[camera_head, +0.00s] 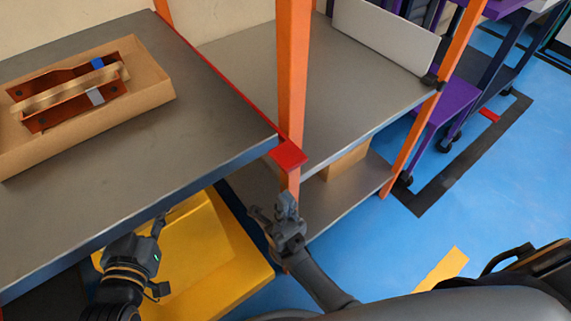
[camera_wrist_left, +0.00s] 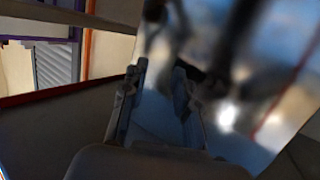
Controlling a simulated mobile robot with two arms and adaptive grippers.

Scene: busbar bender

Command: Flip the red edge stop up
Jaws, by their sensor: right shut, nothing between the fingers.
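The red edge stop (camera_head: 287,156) is a small red plate at the near right corner of the grey table (camera_head: 190,120). It sticks out past the corner, beside the orange post, and looks roughly flat. My right gripper (camera_head: 286,204) is just below the stop, pointing up, shut and empty. A small gap seems to show between it and the stop. My left gripper (camera_head: 160,224) is lower left, by the table's front edge. In the left wrist view its two fingers (camera_wrist_left: 160,68) stand apart with nothing clear between them.
A cardboard box (camera_head: 150,92) with copper-coloured parts lies on the table. A yellow bin (camera_head: 200,255) stands under its front edge. Orange posts (camera_head: 292,70) and a shelf (camera_head: 330,75) rise behind the stop. Blue floor (camera_head: 500,190) is open at the right. A blurred shiny surface (camera_wrist_left: 225,70) fills much of the left wrist view.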

